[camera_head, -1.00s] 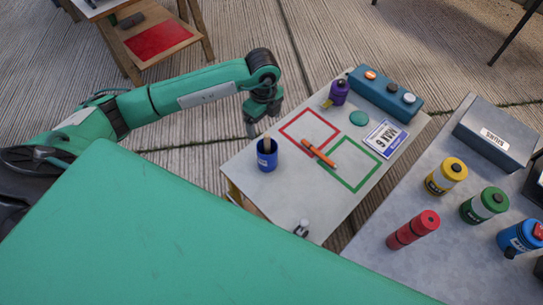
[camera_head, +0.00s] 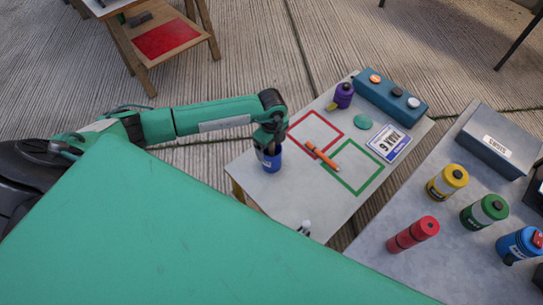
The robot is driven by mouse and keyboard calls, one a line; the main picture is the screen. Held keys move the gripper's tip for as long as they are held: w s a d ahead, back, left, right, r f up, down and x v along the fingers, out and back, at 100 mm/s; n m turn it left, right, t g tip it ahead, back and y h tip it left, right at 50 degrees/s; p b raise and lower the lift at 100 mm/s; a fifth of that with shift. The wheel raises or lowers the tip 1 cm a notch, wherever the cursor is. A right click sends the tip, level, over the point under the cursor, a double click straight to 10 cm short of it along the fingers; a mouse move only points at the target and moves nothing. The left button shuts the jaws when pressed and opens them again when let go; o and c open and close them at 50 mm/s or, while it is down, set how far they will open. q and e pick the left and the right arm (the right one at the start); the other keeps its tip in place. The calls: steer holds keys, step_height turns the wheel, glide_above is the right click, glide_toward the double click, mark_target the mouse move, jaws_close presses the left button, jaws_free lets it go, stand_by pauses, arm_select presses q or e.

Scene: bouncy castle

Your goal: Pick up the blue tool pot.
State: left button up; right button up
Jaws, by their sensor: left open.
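The blue tool pot (camera_head: 272,163) stands upright on the left part of the small light-topped table (camera_head: 310,196). My left gripper (camera_head: 268,147) is open and points down right at the pot's top. The gripper covers the pot's rim and most of the wooden handle that stood in it. I cannot tell whether the fingers touch the pot.
On the same table are an orange marker (camera_head: 322,156), red and green outlined squares, a purple bottle (camera_head: 342,95), a teal button box (camera_head: 391,98) and a card (camera_head: 388,142). A grey table with several bottles and a grey box (camera_head: 497,140) stands at right.

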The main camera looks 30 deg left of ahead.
steer(key=shift+w, duration=0.1)
arm_select(q)
steer(key=c, duration=1.4)
steer(key=shift+c, duration=0.9)
arm_select(e)
steer(key=shift+w+a+r, duration=0.1)
steer(key=shift+w+a, duration=0.25)
steer(key=shift+w, duration=0.3)
arm_select(q)
steer(key=shift+r, duration=0.15)
